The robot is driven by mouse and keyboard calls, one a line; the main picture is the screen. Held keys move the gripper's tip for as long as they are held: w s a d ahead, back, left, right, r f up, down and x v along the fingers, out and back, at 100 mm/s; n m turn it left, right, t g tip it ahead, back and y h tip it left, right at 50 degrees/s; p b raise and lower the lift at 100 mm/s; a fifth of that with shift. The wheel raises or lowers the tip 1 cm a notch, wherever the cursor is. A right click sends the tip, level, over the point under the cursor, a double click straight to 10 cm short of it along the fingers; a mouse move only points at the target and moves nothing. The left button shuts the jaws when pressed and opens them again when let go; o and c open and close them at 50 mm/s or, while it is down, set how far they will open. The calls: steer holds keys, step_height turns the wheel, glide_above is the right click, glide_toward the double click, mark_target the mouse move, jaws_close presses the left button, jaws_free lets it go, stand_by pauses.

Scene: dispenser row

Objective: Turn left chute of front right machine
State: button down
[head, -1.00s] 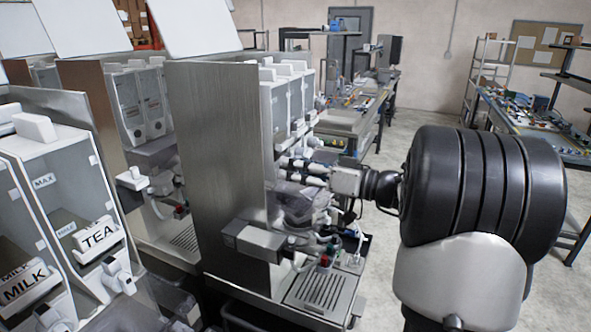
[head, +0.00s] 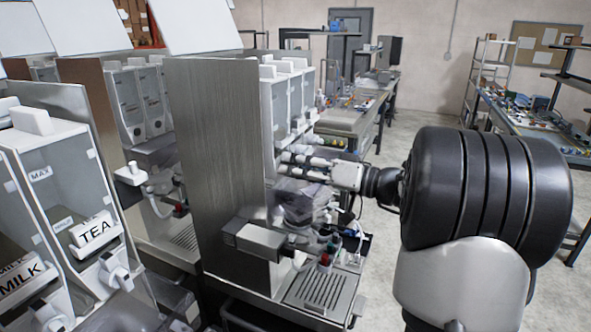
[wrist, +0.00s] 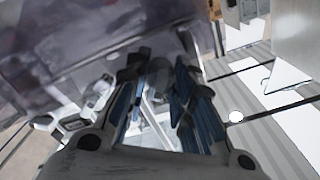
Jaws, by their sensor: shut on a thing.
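The front right machine (head: 220,150) has a tall brushed-metal side panel and clear canisters (head: 291,105) on its right face. My gripper (head: 284,164) reaches in from the right, just below these canisters. In the wrist view my two dark fingertips (wrist: 160,72) are close together around a small grey part, which seems to be the left chute (wrist: 159,68). The chute is largely covered by the fingers, so its turn angle cannot be told. In the head view the chute is hidden by my gripper and the machine's panel.
Under my gripper are a cloudy clear bowl (head: 300,205), a grey box (head: 254,240) and a drip grille (head: 321,291). At the left stands another machine with TEA (head: 96,231) and MILK labels. Open floor lies right of the machine.

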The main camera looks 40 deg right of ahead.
steer(key=m, duration=0.4)
steer(key=shift+m, duration=0.3)
steer(key=m+p, duration=0.2)
steer(key=m, duration=0.3)
steer(key=m+p, duration=0.4)
steer(key=m, duration=0.1)
steer(key=shift+m+p, duration=0.6)
steer(key=shift+m, duration=0.4)
steer(key=shift+f, duration=0.1)
steer(key=c, duration=1.7)
jaws_free()
steer(key=shift+f, duration=0.1)
